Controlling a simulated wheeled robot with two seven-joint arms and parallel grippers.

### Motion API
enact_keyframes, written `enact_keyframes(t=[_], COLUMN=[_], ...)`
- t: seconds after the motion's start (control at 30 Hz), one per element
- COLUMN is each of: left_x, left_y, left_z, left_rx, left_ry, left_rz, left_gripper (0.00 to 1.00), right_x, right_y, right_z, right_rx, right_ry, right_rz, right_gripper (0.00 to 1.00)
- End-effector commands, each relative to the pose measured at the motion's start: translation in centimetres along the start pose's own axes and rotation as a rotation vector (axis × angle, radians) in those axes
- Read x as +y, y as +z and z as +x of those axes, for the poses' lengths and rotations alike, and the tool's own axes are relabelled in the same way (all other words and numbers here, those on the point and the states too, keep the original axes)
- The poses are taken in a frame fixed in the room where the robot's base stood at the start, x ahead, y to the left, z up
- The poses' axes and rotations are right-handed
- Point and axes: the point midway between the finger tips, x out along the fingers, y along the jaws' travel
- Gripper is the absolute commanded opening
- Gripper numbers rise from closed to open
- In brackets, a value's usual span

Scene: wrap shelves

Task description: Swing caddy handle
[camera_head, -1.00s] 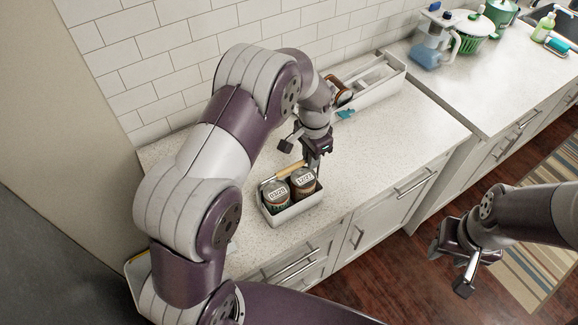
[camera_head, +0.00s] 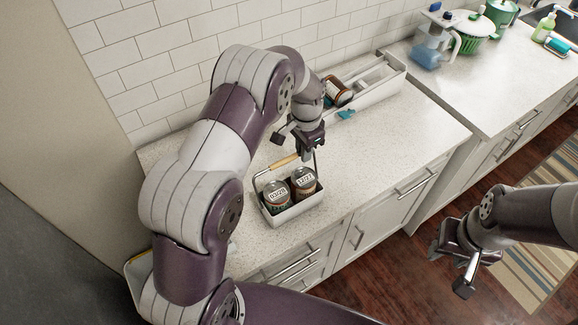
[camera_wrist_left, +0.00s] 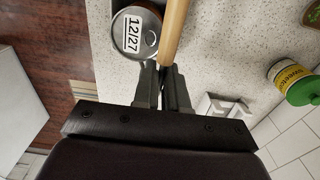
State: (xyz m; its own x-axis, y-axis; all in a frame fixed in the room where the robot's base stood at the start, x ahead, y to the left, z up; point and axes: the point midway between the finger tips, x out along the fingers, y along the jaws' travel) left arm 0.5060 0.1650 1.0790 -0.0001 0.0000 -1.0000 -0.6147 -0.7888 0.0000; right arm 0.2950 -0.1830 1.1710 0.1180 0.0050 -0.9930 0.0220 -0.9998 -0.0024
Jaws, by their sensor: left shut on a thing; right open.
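The caddy (camera_head: 292,216) is a small pale open box near the counter's front edge. It holds two lidded jars side by side, the left jar (camera_head: 276,197) and the right jar (camera_head: 303,181). The caddy's handle (camera_head: 284,162) has a wooden grip and stands raised above the jars. My left gripper (camera_head: 314,160) is shut on the end of the handle; the wooden grip (camera_wrist_left: 173,30) runs out from between its fingertips (camera_wrist_left: 164,68). My right gripper (camera_head: 453,268) is open and empty, away from the counter.
A blue pitcher (camera_head: 432,50) stands on the farther counter. The counter right of the caddy is clear.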

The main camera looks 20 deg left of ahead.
Motion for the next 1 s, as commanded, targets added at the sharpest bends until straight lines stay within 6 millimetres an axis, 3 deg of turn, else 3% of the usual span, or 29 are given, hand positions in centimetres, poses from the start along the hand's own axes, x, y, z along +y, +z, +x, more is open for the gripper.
enact_keyframes(t=[0.5,1.0], left_x=[-2.5,-3.2], left_y=[0.1,0.1], left_z=[1.4,1.9], left_rx=[-0.002,-0.002], left_ry=[0.002,0.001], left_rz=[-0.001,-0.001], left_gripper=[0.07,0.06], right_x=[0.0,0.0], right_y=[0.1,0.1], right_z=[0.8,1.2], right_rx=[0.000,0.000], right_ry=[0.000,0.000], right_rz=[0.000,0.000], right_gripper=[0.43,0.43])
